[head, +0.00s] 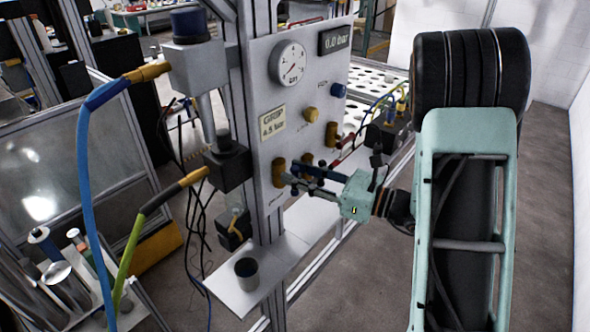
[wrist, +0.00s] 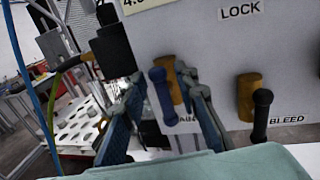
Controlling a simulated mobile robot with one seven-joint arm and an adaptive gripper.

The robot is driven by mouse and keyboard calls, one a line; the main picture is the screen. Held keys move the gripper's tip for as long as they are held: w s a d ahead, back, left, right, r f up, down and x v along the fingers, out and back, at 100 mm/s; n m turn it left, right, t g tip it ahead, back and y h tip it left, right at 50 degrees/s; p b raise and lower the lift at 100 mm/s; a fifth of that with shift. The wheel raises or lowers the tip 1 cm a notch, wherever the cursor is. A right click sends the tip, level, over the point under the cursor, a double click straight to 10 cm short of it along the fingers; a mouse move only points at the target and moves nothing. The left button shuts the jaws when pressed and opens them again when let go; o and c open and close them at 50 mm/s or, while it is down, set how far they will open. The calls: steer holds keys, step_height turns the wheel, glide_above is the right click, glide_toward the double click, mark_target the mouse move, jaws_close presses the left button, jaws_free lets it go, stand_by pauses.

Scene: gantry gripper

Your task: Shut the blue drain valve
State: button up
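The drain valve has a brass body (wrist: 176,88) and a blue lever handle (wrist: 162,97) hanging down, slightly tilted, in the wrist view. The label beside it is partly covered and reads "AIN". My gripper (wrist: 166,82) is open, one finger left and one right of the blue handle. I see a gap on the left; whether the right finger touches the valve I cannot tell. In the head view my gripper (head: 291,182) reaches the panel's lower left, by a brass valve (head: 279,172); the fingers hide its handle.
The bleed valve (wrist: 248,97), with a dark handle (wrist: 261,115), sits close right of my fingers. The panel (head: 262,95) carries a gauge (head: 289,64) and a display (head: 335,37) reading 0.0 bar. A cup (head: 247,273) stands on the shelf (head: 275,262) below.

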steer(key=shift+w+a, duration=0.2)
steer(key=shift+a, duration=0.2)
steer(key=shift+c, duration=0.2)
jaws_close()
